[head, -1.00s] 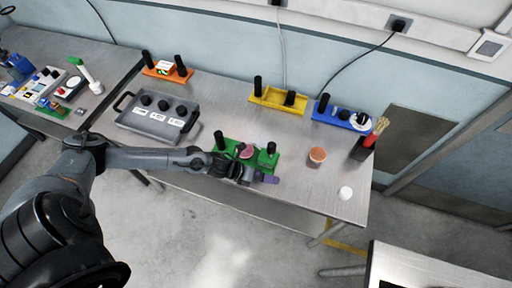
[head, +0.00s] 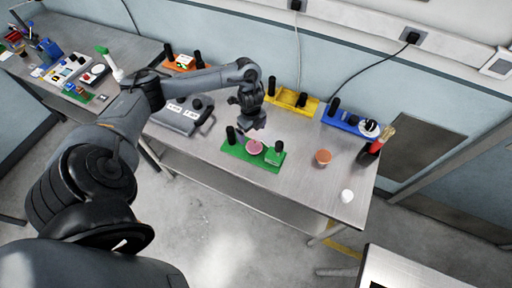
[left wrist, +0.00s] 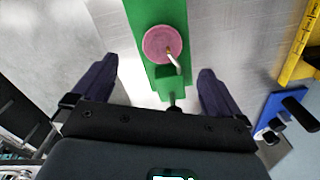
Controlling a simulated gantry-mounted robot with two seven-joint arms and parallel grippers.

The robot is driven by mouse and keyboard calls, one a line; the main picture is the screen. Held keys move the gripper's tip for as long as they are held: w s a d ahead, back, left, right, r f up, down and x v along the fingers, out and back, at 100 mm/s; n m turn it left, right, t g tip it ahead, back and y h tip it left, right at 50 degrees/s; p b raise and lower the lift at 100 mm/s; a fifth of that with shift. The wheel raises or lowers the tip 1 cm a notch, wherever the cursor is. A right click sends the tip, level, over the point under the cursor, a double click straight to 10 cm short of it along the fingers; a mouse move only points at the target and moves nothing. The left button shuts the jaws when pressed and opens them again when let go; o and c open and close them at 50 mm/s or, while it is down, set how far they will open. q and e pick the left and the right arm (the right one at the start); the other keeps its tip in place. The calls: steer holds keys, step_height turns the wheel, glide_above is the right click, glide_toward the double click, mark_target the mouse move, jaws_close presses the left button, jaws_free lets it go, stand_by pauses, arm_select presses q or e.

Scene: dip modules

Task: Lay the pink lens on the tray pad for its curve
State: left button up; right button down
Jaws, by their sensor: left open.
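The pink lens (head: 254,147) is a small round disc on the green module (head: 236,152), between its black posts. In the left wrist view the pink lens (left wrist: 158,40) lies on the green strip (left wrist: 172,10), with a pale thin piece at its edge. My left gripper (head: 255,127) is above the module's far side, open and empty. In the left wrist view its dark purple fingers (left wrist: 156,66) are wide apart, with the lens ahead and between them. The grey tray (head: 204,126) with dark round pads and white labels is to the left, partly hidden by my left arm. My right gripper is out of view.
An orange module (head: 175,66), a yellow one (head: 298,105) and a blue one (head: 346,124) line the back. An orange-brown round pot (head: 323,157), a white round item (head: 347,196) and a dark brush holder (head: 368,154) are at the right. Bare table lies between them.

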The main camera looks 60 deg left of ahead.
mark_target(253, 146)
arm_select(q)
step_height(253, 146, down, 4)
steer(key=shift+r, duration=0.15)
steer(key=shift+w+d+f, duration=0.1)
steer(key=shift+w+f, duration=0.05)
steer(key=shift+f, duration=0.95)
steer(key=shift+w+d+f, duration=0.1)
steer(key=shift+w+f, duration=0.05)
steer(key=shift+f, duration=0.9)
steer(key=shift+a+f, duration=0.1)
steer(key=shift+f, duration=0.65)
steer(key=c, duration=1.1)
steer(key=shift+c, duration=0.2)
steer(key=shift+r, duration=0.15)
